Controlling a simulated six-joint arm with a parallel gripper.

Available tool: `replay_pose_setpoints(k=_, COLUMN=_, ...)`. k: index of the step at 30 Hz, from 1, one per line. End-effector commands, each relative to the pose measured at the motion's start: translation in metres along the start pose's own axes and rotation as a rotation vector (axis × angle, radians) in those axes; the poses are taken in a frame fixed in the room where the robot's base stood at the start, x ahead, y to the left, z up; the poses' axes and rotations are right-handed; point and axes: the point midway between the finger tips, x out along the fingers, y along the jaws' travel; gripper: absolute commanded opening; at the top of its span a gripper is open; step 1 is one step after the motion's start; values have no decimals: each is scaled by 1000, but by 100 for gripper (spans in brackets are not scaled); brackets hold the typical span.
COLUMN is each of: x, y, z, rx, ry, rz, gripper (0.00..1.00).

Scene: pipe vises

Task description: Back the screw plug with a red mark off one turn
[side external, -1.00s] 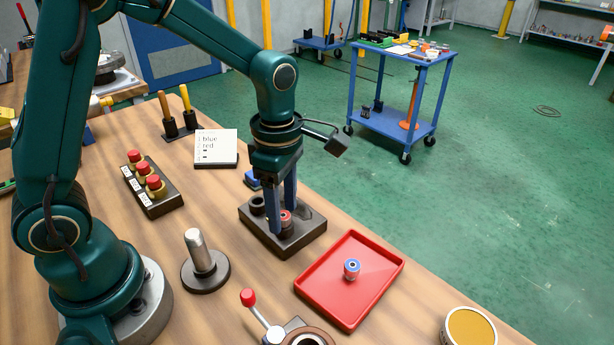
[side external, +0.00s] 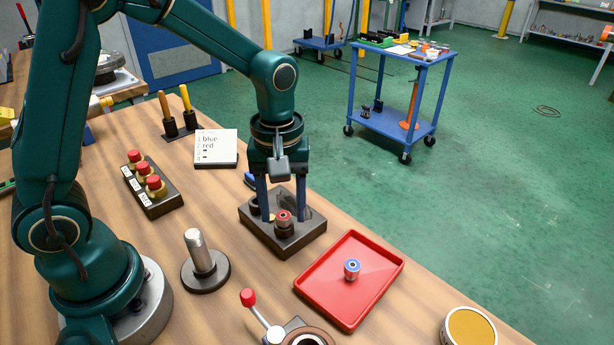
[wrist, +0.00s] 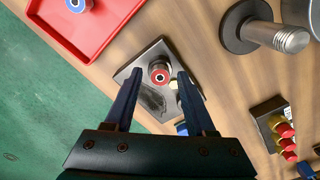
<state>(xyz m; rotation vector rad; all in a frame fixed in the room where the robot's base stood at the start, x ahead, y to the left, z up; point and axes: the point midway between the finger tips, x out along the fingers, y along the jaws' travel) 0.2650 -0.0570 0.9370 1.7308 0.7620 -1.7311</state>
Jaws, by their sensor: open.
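The screw plug with a red mark (side external: 283,217) stands upright in a socket on the dark block (side external: 305,238). In the wrist view its red-ringed top (wrist: 159,75) lies between the fingertips, with a gap on either side. My gripper (side external: 280,212) is open around the plug, pointing down, and its fingers appear not to touch it. A screw plug with a blue mark (side external: 352,266) stands in the red tray (side external: 378,286). An empty-looking socket (side external: 255,204) on the block is partly hidden by a finger.
A metal post on a round base (side external: 197,252) stands left of the block. A lever with a red knob (side external: 249,298) is in front. A card reading blue, red (side external: 216,146) lies behind.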

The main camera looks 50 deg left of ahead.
Motion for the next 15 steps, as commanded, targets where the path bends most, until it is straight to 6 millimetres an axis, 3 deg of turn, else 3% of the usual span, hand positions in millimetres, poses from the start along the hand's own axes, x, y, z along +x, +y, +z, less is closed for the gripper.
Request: replay_pose_setpoints(k=15, x=0, y=0, z=0, rx=717, ry=0, rz=0, gripper=55)
